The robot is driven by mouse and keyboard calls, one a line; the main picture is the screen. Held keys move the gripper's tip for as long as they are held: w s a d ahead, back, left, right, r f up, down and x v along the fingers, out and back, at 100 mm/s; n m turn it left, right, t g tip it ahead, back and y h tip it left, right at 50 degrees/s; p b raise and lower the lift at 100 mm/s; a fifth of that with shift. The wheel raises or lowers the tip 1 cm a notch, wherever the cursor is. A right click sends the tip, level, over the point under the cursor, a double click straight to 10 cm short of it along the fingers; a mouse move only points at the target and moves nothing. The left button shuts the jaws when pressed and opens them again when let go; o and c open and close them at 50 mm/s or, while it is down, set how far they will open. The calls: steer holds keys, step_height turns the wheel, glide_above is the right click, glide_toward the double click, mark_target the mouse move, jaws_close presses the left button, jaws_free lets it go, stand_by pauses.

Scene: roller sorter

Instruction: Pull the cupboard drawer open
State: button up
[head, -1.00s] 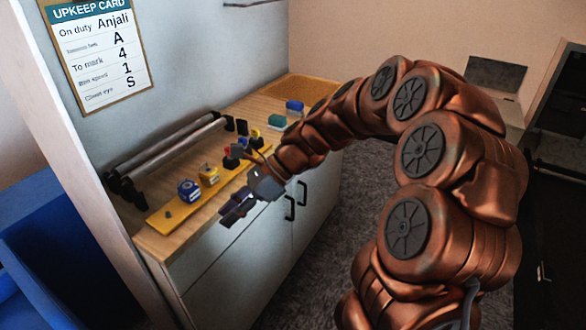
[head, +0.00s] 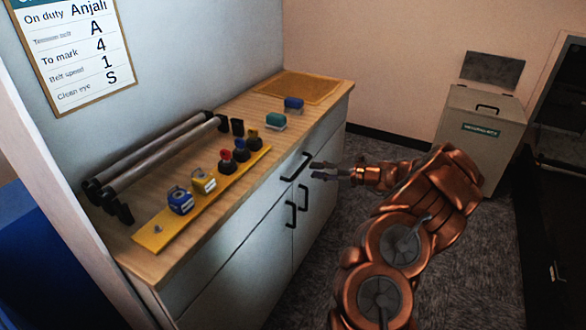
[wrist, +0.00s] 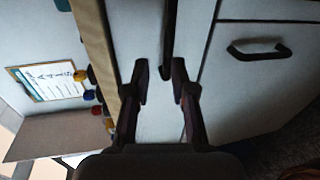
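The cupboard (head: 225,285) stands along the wall, with a drawer front (head: 235,218) under its wooden top. The drawer looks shut. Its dark bar handle (head: 295,166) is at the upper part of the front. My gripper (head: 314,170) is just right of this handle in the head view, with its fingers pointing at the cupboard. In the wrist view my gripper (wrist: 160,78) is open and empty, and the drawer handle (wrist: 168,40) lies ahead, in line with the gap between the fingertips. I cannot tell whether they touch it.
Two door handles (head: 303,197) (head: 290,213) sit just below the drawer handle; one door handle (wrist: 260,50) shows in the wrist view. Rollers (head: 160,150), a yellow strip (head: 152,236) with knobs and small blocks lie on top. A grey bin (head: 480,135) stands back right.

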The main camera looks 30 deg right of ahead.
mark_target(300, 167)
steer(key=shift+m, duration=0.5)
steer(key=w+f, duration=0.1)
steer(key=w, duration=0.1)
steer(key=w+a+f, duration=0.1)
steer(key=w, duration=0.1)
steer(key=w+a, duration=0.1)
steer(key=w, duration=0.2)
steer(key=shift+a+f, duration=0.25)
steer(key=shift+f, duration=0.15)
steer(key=shift+c, duration=0.4)
jaws_close()
